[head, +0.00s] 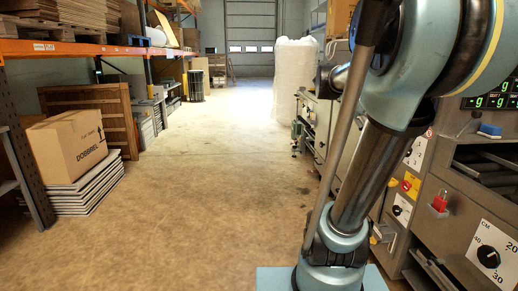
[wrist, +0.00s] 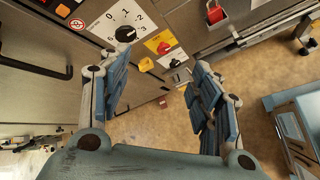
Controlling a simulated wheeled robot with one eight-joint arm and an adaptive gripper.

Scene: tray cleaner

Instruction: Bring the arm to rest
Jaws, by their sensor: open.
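My gripper (wrist: 158,97) shows in the wrist view with its two blue padded fingers spread wide apart. It is open, and nothing is between the fingers. Behind them are the brown floor and the front of a grey machine. In the head view my arm rises from its base at the lower right and bends out of the top of the picture. My gripper is not visible there.
The grey machine (head: 458,222) with dials, a red padlock (head: 440,201) and green displays stands close on the right. A cardboard box (head: 68,147) sits on stacked panels (head: 90,192) at the left, beside orange shelving (head: 75,48). The middle floor (head: 205,190) is clear.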

